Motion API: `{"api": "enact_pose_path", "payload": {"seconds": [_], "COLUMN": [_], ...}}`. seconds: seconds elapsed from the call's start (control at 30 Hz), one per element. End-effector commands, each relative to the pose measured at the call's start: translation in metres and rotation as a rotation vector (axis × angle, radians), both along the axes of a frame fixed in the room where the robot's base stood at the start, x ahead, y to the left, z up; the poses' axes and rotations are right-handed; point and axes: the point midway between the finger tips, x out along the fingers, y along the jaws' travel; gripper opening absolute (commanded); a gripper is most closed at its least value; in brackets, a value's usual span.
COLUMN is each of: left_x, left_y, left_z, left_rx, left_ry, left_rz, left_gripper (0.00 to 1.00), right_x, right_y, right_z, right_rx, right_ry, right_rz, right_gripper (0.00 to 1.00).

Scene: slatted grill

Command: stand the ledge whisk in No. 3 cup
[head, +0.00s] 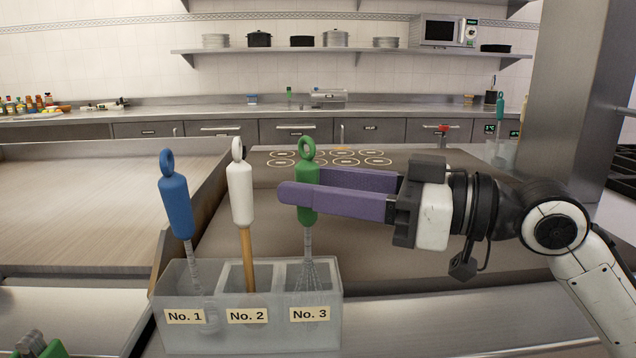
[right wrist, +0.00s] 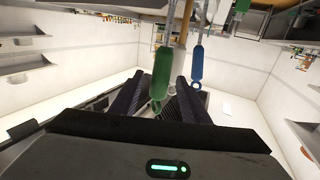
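A frosted three-part holder (head: 243,338) stands on the counter, its cups labelled No. 1, No. 2 and No. 3. A green-handled wire whisk (head: 308,173) stands upright with its wires inside the No. 3 cup (head: 320,333). My right gripper (head: 305,190) has its purple fingers on either side of the green handle. In the right wrist view the green handle (right wrist: 162,72) hangs between the spread fingers, with what look like small gaps beside it.
A blue-handled tool (head: 176,205) leans in the No. 1 cup. A white-handled tool (head: 241,193) with a wooden shaft stands in No. 2, close to the green one. A teal-handled tool (head: 500,106) stands at the back right, near a steel pillar (head: 575,110). The counter right of the holder is clear.

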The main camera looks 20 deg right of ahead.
Motion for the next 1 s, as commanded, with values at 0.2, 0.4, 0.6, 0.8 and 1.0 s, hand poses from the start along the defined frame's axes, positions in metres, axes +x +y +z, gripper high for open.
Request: {"api": "enact_pose_path", "payload": {"seconds": [0.2, 0.4, 0.6, 0.8, 1.0], "left_x": [0.0, -0.001, -0.004, -0.006, -0.005], "left_y": [0.0, -0.001, -0.002, -0.001, 0.0], "left_z": [0.0, -0.002, -0.012, -0.024, -0.029], "left_rx": [-0.001, -0.006, -0.011, -0.012, -0.013], "left_ry": [0.0, 0.001, 0.005, 0.012, 0.008], "left_rz": [0.001, 0.002, 0.003, 0.001, -0.001], "left_gripper": [1.0, 1.0, 1.0, 1.0, 1.0], "right_x": [0.0, -0.004, -0.024, -0.044, -0.059], "right_y": [0.0, -0.007, -0.03, -0.053, -0.07], "right_z": [0.0, -0.002, -0.005, -0.004, -0.001], "right_rx": [0.0, -0.002, -0.002, 0.001, 0.001], "right_ry": [0.001, 0.001, 0.003, 0.002, 0.0], "right_rz": [0.0, -0.003, -0.004, -0.003, -0.002], "right_gripper": [0.41, 0.41, 0.41, 0.41, 0.41]}}
